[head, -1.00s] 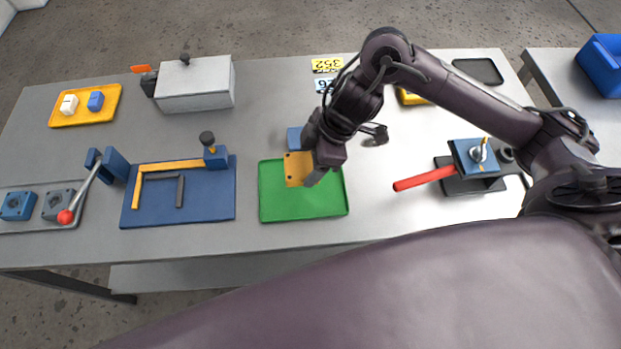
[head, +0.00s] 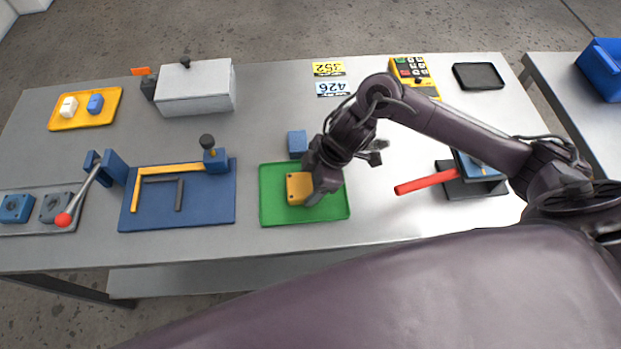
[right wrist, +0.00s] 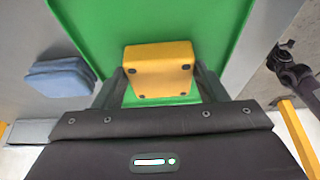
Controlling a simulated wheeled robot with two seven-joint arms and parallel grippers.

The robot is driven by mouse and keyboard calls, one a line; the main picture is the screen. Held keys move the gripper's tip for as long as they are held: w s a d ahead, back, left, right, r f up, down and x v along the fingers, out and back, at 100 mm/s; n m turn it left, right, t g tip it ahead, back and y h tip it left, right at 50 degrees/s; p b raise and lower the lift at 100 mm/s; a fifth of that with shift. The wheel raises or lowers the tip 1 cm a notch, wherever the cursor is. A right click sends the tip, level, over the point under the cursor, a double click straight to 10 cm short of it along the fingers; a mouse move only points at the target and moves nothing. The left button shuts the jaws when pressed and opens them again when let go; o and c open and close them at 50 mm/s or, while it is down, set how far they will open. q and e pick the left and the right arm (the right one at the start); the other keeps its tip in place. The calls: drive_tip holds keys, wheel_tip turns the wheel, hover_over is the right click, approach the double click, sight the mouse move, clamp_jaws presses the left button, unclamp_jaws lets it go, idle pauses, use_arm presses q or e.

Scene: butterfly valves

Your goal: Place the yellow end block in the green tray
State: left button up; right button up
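The yellow end block (head: 299,188) is at the middle of the green tray (head: 275,209), inside its outline in the head view. My right gripper (head: 310,192) reaches down over the tray's right half. In the right wrist view the block (right wrist: 160,68) sits between the two fingertips (right wrist: 163,80), which appear to touch its sides, with the green tray (right wrist: 215,30) behind it. Whether the block rests on the tray floor is hard to tell.
A blue block (head: 297,143) stands just behind the tray. A blue mat (head: 205,205) with a yellow bracket lies to the left. A red-handled valve (head: 428,182) stands to the right. A grey box (head: 195,88) and a yellow keypad (head: 412,72) are at the back.

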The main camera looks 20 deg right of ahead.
drive_tip(key=o, duration=0.4)
drive_tip(key=v, duration=1.2)
drive_tip(key=shift+r, duration=0.2)
drive_tip(key=shift+s+f, duration=0.1)
drive_tip(key=shift+s, duration=0.05)
